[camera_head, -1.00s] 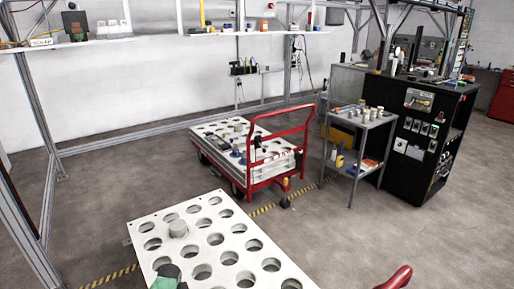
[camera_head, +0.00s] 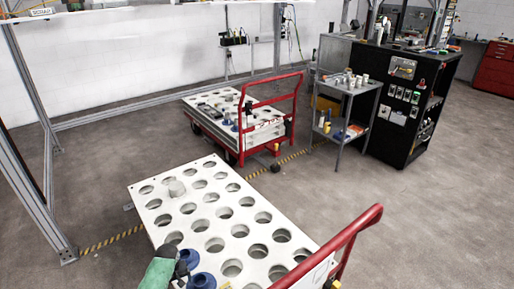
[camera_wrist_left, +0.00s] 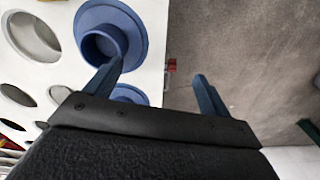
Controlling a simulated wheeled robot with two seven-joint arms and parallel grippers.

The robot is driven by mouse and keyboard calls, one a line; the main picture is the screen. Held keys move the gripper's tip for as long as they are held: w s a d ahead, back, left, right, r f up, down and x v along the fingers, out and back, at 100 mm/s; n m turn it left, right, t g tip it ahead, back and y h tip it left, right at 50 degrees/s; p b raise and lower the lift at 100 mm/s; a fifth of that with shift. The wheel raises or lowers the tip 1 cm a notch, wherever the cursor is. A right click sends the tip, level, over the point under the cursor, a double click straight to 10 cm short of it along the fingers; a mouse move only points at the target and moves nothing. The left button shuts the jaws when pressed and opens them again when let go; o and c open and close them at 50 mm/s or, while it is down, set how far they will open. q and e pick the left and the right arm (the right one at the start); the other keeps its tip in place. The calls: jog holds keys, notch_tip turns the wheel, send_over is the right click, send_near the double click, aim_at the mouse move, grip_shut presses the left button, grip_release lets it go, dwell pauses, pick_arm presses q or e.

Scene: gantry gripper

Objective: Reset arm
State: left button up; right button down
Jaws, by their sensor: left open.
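My left gripper (camera_wrist_left: 158,88) is open in the left wrist view, with nothing between its two fingers. A blue flanged cup-shaped part (camera_wrist_left: 108,32) lies past its left finger, on a white panel with round holes (camera_wrist_left: 65,15). A second blue part (camera_wrist_left: 130,94) shows partly behind that finger. In the head view, blue parts (camera_head: 202,280) sit near the front of the white holed panel (camera_head: 213,170). A green shape (camera_head: 158,273) with a dark end is at the bottom edge; I cannot tell whether it belongs to my arm. My right gripper is not in view.
A second red-handled cart (camera_head: 240,118) stands behind. A small grey table (camera_head: 346,88) and a black cabinet (camera_head: 410,105) are at right. Floor at right is clear.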

pick_arm(q)
jog(key=s+d+r+m+t, duration=0.15)
jog(key=s+d+r, duration=0.25)
jog(key=s, duration=0.5)
jog(key=s+d+r+m, duration=0.3)
jog(key=s+d+r, duration=0.1)
jog(key=s, duration=0.5)
jog(key=s+d+r+m+t, duration=0.2)
jog(key=s+d+r+m, duration=0.1)
jog(key=s+r, duration=1.3)
jog(key=s+d+f+g, duration=0.1)
jog(key=d+f, duration=0.1)
jog(key=f, duration=1.3)
jog(key=s+d+f+g, duration=0.1)
jog(key=s+d+f, duration=0.1)
jog(key=f, duration=1.3)
jog(key=shift+s+d+h, duration=0.3)
jog(key=shift+d+h, duration=0.1)
jog(key=shift+d, duration=0.1)
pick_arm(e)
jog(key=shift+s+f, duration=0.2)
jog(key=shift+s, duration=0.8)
